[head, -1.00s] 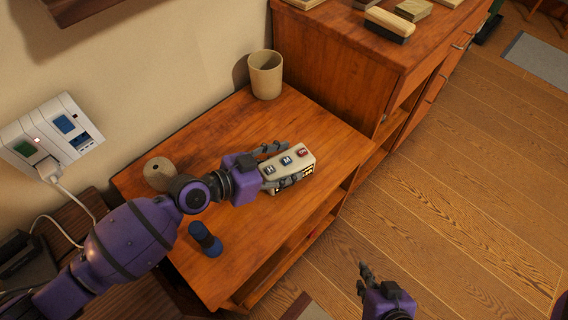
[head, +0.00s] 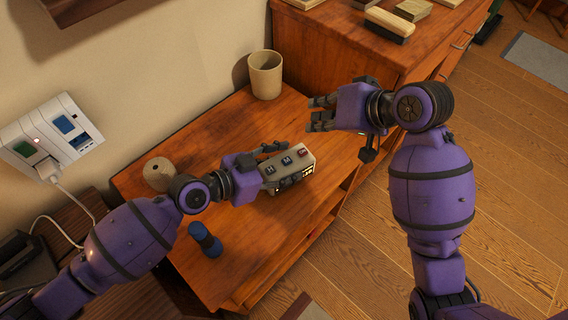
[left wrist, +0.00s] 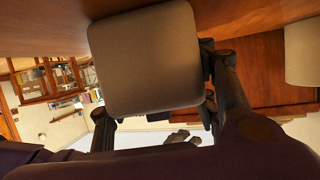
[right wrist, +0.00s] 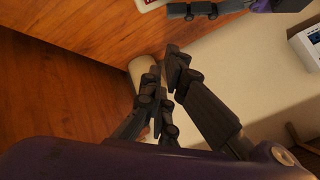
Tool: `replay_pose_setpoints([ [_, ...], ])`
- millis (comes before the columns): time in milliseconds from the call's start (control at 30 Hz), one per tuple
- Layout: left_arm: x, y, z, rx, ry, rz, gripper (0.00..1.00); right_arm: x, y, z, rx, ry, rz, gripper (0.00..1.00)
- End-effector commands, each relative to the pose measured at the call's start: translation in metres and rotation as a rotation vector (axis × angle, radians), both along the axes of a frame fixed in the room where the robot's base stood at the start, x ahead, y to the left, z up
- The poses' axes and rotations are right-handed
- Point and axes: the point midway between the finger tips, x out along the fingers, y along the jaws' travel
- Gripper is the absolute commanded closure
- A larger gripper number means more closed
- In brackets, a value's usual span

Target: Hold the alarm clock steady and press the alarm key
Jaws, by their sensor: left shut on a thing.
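The alarm clock (head: 301,173) is a small beige-grey box on the low wooden cabinet top. Its top has two dark keys (head: 270,170) and a red key (head: 302,153) at its right end. My left gripper (head: 281,166) is shut on the clock from the left; in the left wrist view the clock's beige side (left wrist: 145,60) fills the space between the fingers. My right gripper (head: 319,113) is above and behind the clock, apart from it and empty. In the right wrist view its fingers (right wrist: 165,80) converge closely; the clock's edge (right wrist: 150,4) shows at the top.
A beige cup (head: 265,76) stands at the back of the cabinet top (head: 225,130). A round tan object (head: 159,173) and a blue dumbbell-shaped object (head: 205,239) lie to the left. A taller cabinet (head: 310,60) carries brushes behind my right gripper.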

Motion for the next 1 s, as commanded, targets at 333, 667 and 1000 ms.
replay_pose_setpoints([
  [333,0.000,0.000,0.000,0.000,0.000,0.001,0.92,-0.001,0.011,0.022,-0.018,0.048,0.063,1.00],
  [667,0.000,0.000,0.000,0.000,0.000,0.001,0.92,-0.001,0.011,-0.022,-0.016,0.048,0.061,1.00],
  [1000,0.000,0.000,0.000,0.000,0.000,0.001,0.92,0.000,0.010,-0.055,-0.018,0.045,0.061,1.00],
])
